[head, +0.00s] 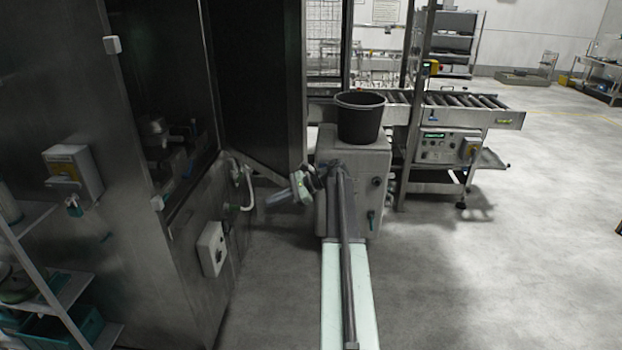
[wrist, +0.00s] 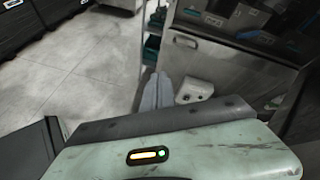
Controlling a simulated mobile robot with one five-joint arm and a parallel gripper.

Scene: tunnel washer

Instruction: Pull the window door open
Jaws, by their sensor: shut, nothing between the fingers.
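The window door (head: 255,80) is a tall dark panel standing swung out from the steel machine (head: 75,115) in the head view. The machine's dark opening (head: 165,85) shows to its left, uncovered, with parts inside. My gripper (head: 272,202) is below the lower edge of the door, pointing left toward the machine. Its fingers are shut and empty. In the wrist view my gripper (wrist: 158,82) has its fingers together, with floor and a steel panel beyond. I cannot tell whether my gripper or wrist touches the door.
A white box (head: 212,249) and a bent pipe (head: 242,188) are on the machine's lower side. A roller conveyor (head: 465,105) is beyond. A shelf (head: 45,285) stands lower left. Floor at right is clear.

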